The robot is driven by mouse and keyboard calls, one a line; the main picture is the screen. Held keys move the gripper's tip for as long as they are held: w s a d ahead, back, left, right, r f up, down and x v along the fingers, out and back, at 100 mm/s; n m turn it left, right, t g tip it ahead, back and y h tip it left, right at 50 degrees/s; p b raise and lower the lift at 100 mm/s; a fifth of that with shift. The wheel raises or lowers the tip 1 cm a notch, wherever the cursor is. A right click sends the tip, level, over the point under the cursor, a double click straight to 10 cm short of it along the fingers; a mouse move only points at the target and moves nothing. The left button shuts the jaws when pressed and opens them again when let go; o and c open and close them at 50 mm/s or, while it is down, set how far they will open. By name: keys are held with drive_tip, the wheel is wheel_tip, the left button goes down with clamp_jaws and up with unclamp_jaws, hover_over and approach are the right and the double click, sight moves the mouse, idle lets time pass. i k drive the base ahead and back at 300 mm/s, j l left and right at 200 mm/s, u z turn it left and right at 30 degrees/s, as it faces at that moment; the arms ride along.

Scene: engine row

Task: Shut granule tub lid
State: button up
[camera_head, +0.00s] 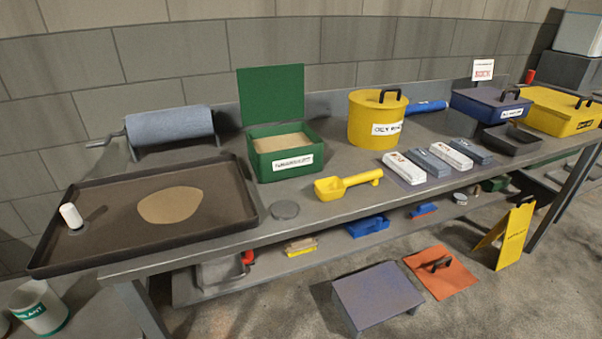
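The green granule tub (286,158) stands on the grey workbench, left of the middle, with a white label on its front. Tan granules (283,142) show inside it. Its green lid (271,94) is open and stands upright at the tub's back edge. My gripper is not in view.
A yellow scoop (346,185) lies in front of the tub to the right, and a yellow round bin (377,120) stands right of it. A black tray (105,243) with a tan patch lies left. A blue-grey roll (169,125) stands behind the tray. White and grey packs (403,168) lie right.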

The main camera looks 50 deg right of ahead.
sight(268, 93)
drive_tip(key=i+z, duration=0.35)
drive_tip(key=i+j+z, duration=0.15)
drive_tip(key=z, duration=0.2)
drive_tip(key=i+j+z, duration=0.35)
drive_tip(key=l, duration=0.1)
